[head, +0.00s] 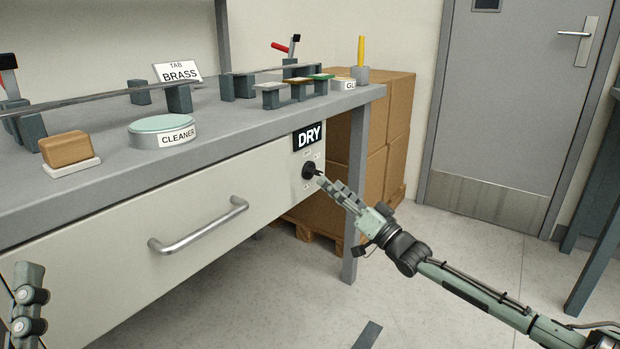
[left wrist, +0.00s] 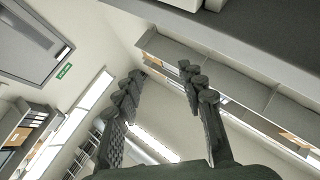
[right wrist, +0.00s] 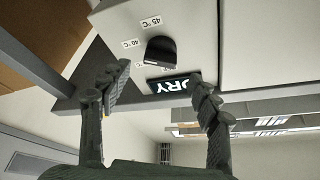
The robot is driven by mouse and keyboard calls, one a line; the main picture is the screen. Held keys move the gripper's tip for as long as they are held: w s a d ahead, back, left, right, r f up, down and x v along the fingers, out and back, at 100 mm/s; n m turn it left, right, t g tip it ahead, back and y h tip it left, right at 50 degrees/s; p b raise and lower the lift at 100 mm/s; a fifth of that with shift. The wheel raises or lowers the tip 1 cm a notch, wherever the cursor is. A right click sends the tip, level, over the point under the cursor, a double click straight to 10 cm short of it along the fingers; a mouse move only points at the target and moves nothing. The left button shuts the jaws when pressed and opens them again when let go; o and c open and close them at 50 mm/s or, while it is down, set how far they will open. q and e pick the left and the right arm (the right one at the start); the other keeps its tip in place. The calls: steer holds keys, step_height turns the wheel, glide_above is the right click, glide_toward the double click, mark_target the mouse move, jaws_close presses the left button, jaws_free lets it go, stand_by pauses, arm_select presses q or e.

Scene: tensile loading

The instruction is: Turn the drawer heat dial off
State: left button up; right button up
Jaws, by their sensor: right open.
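The heat dial (head: 309,170) is a black knob on the right end of the pale drawer front (head: 120,237), below the black DRY sign (head: 308,136). In the right wrist view the dial (right wrist: 161,50) stands just ahead, with labels around it; two read 45 °C and 40 °C, and others are too small or partly hidden. My right gripper (head: 324,181) is at the dial's lower right in the head view. It is open and empty, its fingers (right wrist: 155,82) apart, and the dial shows beyond the tips. My left gripper (left wrist: 162,74) is open and empty, away from the dial.
A metal drawer handle (head: 198,228) sticks out left of the dial. A bench leg (head: 357,190) and cardboard boxes (head: 385,140) stand right of the dial. Floor in front is open.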

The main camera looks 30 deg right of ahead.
mark_target(319, 173)
arm_select(q)
steer(key=shift+s+a+r+t+b, duration=0.35)
steer(key=shift+s+r+t, duration=0.15)
steer(key=shift+t, duration=0.1)
arm_select(e)
steer(key=shift+x, duration=2.65)
steer(key=c, duration=1.2)
steer(key=shift+o, duration=0.2)
